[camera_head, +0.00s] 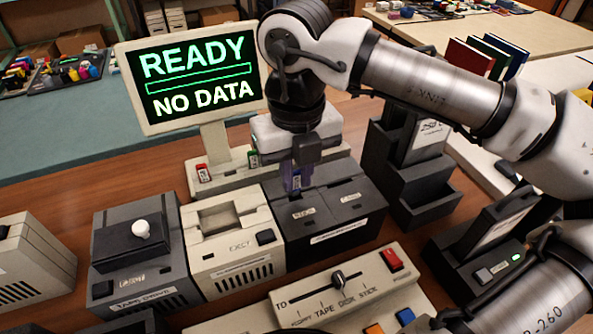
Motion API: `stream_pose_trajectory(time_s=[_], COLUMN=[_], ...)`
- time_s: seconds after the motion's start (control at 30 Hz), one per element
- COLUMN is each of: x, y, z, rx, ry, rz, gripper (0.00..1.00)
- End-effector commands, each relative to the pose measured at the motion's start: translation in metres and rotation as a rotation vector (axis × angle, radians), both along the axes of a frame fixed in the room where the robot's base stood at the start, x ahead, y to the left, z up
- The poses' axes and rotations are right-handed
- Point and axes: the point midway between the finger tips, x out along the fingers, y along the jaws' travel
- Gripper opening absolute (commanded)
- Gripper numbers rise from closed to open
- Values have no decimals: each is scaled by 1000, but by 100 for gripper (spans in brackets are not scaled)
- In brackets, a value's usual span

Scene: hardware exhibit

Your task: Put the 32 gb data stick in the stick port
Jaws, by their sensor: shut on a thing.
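My gripper (297,178) points down above the dark two-part unit behind the control panel. It is shut on a small blue stick (295,184); the writing on the stick is too small to read, so I cannot tell its size in gb. The stick's lower end is close to the top of the dark unit (345,195), at its left half. I cannot tell whether it touches or enters an opening there. The small labels on that unit are not readable, so I cannot confirm which part is the stick port.
A cream eject unit (228,238) and a tape drive (140,258) stand left. A slider panel (345,300) lies in front. Dark holders (405,185) stand right.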

Motion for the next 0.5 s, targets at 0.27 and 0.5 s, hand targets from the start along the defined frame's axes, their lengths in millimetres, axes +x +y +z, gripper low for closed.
stream_pose_trajectory(time_s=[0.27, 0.5], x=[0, 0], y=[0, 0], z=[0, -3], rx=[0, 0], ry=[0, 0], rz=[0, 0], gripper=[0, 0])
